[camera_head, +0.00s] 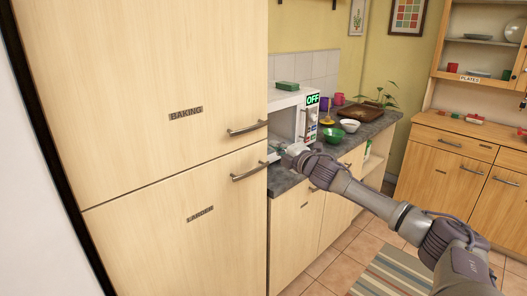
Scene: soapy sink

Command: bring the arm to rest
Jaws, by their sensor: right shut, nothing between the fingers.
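My right arm comes in from the lower right and reaches towards the counter. My right gripper (276,153) is at the end of it, small in the view, shut and empty. It is in front of the white microwave (285,118), just right of the tall cupboard's edge, above the grey counter (290,186). I cannot tell whether it touches the microwave. My left gripper is not in view.
A tall cupboard (150,60) with doors labelled BAKING and LARDER fills the left. A green bowl (332,135), a white bowl (349,126) and a brown tray (360,112) stand on the counter. A striped rug (385,277) lies on the tiled floor. A dresser (440,160) stands at the right.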

